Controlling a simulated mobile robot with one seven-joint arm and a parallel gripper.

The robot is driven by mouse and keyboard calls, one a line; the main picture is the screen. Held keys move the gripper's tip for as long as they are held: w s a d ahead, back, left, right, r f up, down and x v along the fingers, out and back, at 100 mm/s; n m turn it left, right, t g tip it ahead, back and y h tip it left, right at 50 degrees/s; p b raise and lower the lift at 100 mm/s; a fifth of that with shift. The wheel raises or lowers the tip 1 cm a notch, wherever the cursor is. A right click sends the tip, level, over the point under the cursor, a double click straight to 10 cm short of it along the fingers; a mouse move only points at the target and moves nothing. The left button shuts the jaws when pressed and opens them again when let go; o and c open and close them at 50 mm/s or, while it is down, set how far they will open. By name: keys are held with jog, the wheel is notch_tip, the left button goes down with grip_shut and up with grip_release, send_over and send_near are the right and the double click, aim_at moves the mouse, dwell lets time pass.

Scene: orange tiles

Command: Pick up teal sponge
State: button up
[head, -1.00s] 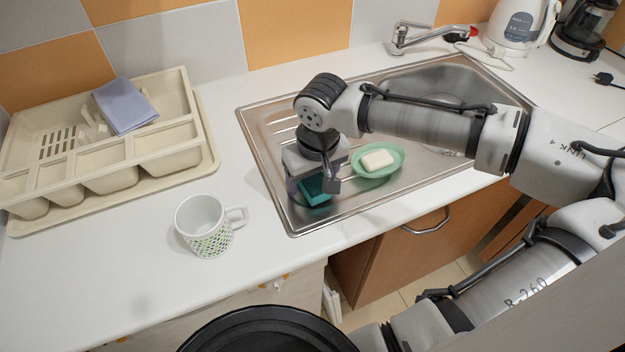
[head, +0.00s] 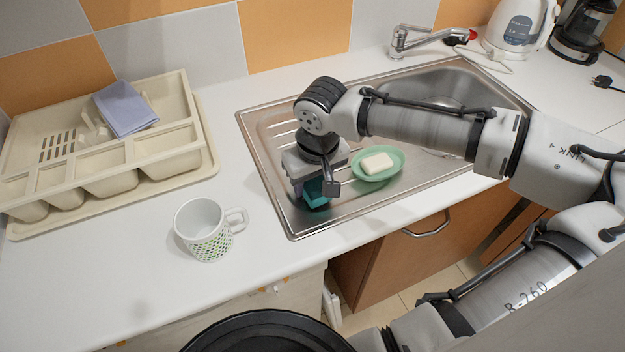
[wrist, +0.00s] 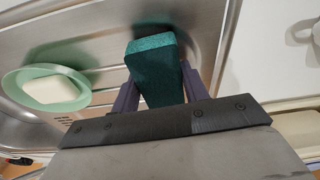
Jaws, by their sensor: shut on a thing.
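The teal sponge (head: 316,194) is below my gripper (head: 308,190) at the left part of the sink's metal drainboard. In the wrist view the sponge (wrist: 155,70) stands between the two purple-grey fingers of my gripper (wrist: 158,88), which are shut on it from both sides. Part of the sponge is hidden by the gripper body in the head view. I cannot tell for sure whether it still touches the drainboard.
A green dish (head: 391,173) with a white soap bar (head: 377,163) sits just right of the gripper. A white mug (head: 207,232) with a dotted pattern stands left on the counter (head: 110,270). A cream dish rack (head: 190,160) holding a blue-grey cloth (head: 127,108) is farther left.

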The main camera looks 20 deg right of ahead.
notch_tip(320, 180, up, 20)
jog(key=b, duration=0.1)
jog(key=shift+b, duration=0.3)
jog(key=shift+o, duration=1.3)
jog(key=shift+c, duration=0.8)
